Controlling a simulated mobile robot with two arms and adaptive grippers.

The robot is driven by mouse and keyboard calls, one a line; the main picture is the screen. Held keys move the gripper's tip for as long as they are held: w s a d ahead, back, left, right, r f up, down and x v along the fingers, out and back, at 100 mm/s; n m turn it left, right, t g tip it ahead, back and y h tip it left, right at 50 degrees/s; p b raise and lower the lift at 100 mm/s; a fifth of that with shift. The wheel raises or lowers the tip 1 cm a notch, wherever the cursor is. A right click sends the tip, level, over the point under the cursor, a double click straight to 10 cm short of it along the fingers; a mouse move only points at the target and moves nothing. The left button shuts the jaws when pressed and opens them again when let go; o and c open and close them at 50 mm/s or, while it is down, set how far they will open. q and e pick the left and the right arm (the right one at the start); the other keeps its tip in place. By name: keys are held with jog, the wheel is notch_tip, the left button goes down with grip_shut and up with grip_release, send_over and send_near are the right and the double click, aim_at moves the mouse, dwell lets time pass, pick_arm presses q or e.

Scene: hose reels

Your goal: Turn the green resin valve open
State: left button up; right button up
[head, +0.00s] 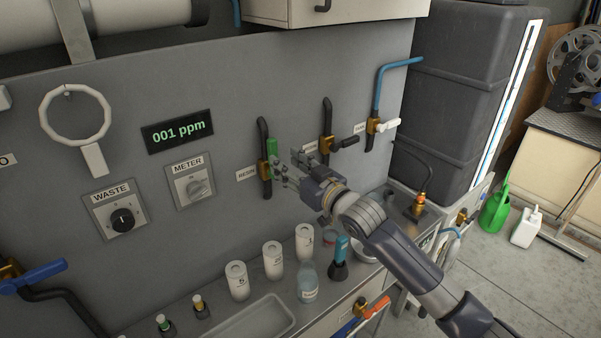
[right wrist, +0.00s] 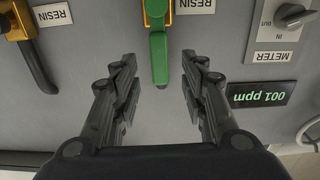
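The green resin valve handle (head: 272,148) is on a brass valve body on a dark vertical pipe, beside a RESIN label on the grey panel. It stands roughly upright, along the pipe. My right gripper (head: 286,170) is just right of it in the head view. In the right wrist view, which is upside down, the green handle (right wrist: 158,52) appears between the two spread fingertips of my right gripper (right wrist: 159,62). The gripper is open, with a gap on both sides of the handle. I cannot tell how far the tips are from the panel. My left gripper is not in view.
Another valve with a black handle (head: 347,142) and one with a white handle (head: 388,125) are to the right. The METER knob (head: 197,188) is to the left. White bottles (head: 273,260) and a glass flask (head: 308,285) stand on the counter below my right arm.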

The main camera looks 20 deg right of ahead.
jog(key=v, duration=0.4)
jog(key=shift+s+d, duration=0.1)
jog(key=shift+s, duration=0.25)
